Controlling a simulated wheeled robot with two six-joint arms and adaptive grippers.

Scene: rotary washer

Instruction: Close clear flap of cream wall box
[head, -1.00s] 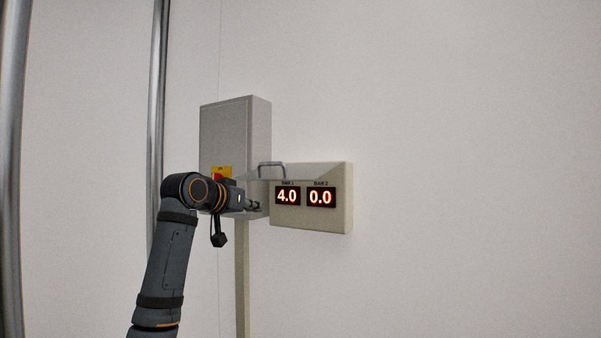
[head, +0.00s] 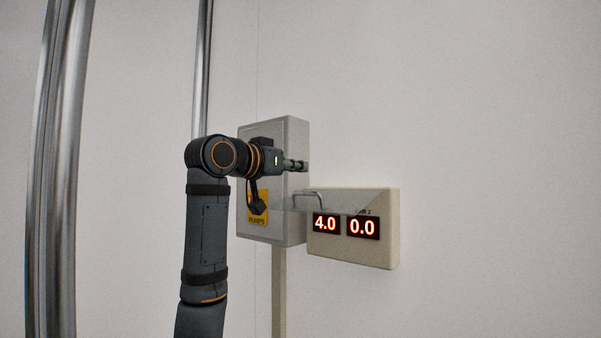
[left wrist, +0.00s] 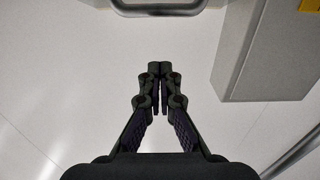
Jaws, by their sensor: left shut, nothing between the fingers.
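The cream wall box (head: 385,245) is on the white wall and shows two lit red readouts, 4.0 and 0.0. Its clear flap (head: 342,203) is raised, sticking out from the box above the readouts, and is hard to make out. The flap's grey bar handle (head: 309,197) stands at its outer part; a grey bar like it shows at the top edge of the left wrist view (left wrist: 158,10). My left gripper (head: 303,165) is shut and empty, a little above the handle in the head view and apart from it. Its closed fingertips also show in the left wrist view (left wrist: 160,68). My right gripper is out of view.
A grey switch box (head: 296,150) with a yellow label (head: 257,208) stands just left of the cream box, partly behind my left arm. A post (head: 279,290) runs down below it. Metal poles (head: 58,150) stand at the left. The wall to the right is clear.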

